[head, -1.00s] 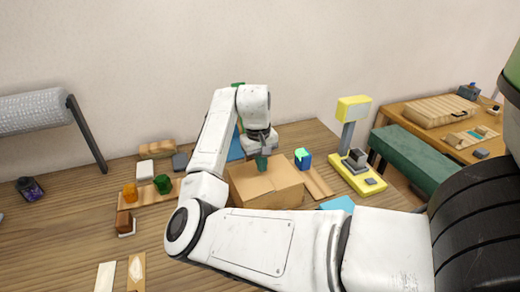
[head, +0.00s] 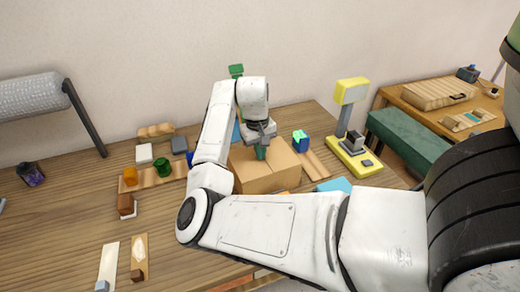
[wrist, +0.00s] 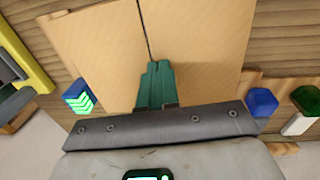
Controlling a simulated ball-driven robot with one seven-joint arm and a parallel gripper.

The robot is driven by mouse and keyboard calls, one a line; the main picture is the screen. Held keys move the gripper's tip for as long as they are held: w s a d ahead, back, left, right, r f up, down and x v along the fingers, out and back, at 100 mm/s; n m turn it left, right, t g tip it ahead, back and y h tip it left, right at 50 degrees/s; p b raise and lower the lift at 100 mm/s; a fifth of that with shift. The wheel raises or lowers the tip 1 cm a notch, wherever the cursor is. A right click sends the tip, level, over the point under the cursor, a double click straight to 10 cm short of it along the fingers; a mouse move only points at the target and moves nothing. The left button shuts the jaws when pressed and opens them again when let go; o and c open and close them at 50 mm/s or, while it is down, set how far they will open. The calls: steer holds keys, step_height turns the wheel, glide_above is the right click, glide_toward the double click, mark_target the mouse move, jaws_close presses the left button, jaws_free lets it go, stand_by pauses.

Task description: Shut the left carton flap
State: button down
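The brown cardboard carton (head: 262,184) stands on the wooden table in the head view. Its left flap (head: 247,168) and right flap (head: 285,156) both look flat across the top. In the wrist view the two flaps, (wrist: 90,45) and (wrist: 205,50), lie side by side with a thin dark seam between them. My gripper (head: 262,153) points down at the carton top, near the seam. Its green fingers (wrist: 155,70) look pressed together with nothing between them. I cannot tell whether the fingertips touch the cardboard. The fingers hide part of the seam.
A blue block with a green top (head: 300,141) stands right of the carton, with a yellow scale-like device (head: 350,150) beyond it. Left of the carton is a wooden strip (head: 150,180) with coloured pieces.

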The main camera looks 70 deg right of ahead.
steer(key=shift+s+f, duration=0.25)
steer(key=shift+f, duration=0.45)
steer(key=shift+r, duration=0.1)
steer(key=shift+w+d+r+p, duration=0.1)
steer(key=shift+r+p, duration=1.3)
steer(key=shift+p, duration=0.25)
step_height(320, 180, up, 12)
steer(key=p, duration=0.1)
steer(key=shift+r, duration=0.25)
